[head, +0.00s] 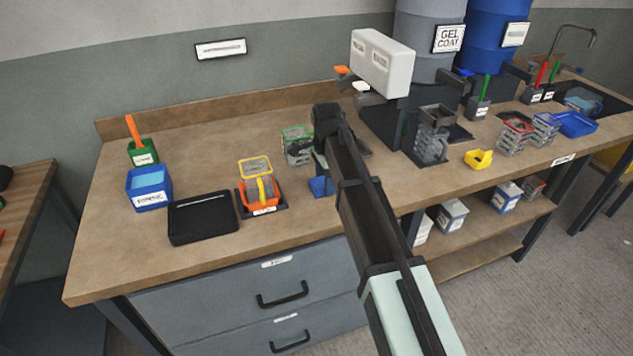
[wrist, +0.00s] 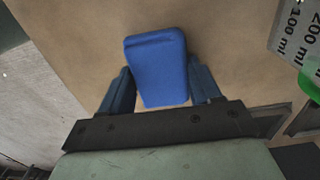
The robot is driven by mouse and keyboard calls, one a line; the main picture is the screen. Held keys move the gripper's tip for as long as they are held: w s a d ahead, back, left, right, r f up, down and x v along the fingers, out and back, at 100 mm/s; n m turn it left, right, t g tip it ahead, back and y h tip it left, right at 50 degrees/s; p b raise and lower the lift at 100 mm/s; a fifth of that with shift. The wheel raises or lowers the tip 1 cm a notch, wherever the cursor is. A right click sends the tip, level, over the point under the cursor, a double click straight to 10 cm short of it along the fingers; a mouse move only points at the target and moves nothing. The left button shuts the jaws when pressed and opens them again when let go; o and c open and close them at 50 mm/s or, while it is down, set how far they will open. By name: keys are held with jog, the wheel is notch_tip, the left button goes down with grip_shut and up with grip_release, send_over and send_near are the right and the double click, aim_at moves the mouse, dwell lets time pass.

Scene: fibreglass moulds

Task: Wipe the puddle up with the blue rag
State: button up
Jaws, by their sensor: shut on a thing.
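The blue rag (head: 319,187) is at the middle of the workbench, beside the end of my arm. In the wrist view the rag (wrist: 157,62) is between the two fingers of my gripper (wrist: 160,84), which is shut on it. The rag sticks out past the fingertips. It is at or just above the bench top; I cannot tell if it touches. I see no puddle in either view; my arm hides part of the bench.
A green-rimmed measuring cup (head: 297,145) stands close behind the rag. An orange caddy (head: 262,203) and a black tray (head: 203,218) stand to the left. A grey dispenser (head: 383,64) stands behind right. The bench's front edge is close to the rag.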

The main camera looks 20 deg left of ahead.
jog(key=shift+w+d, duration=0.6)
jog(key=shift+w+d+r, duration=0.15)
jog(key=shift+w, duration=0.05)
jog(key=shift+s+r, duration=0.1)
jog(key=shift+r, duration=3.8)
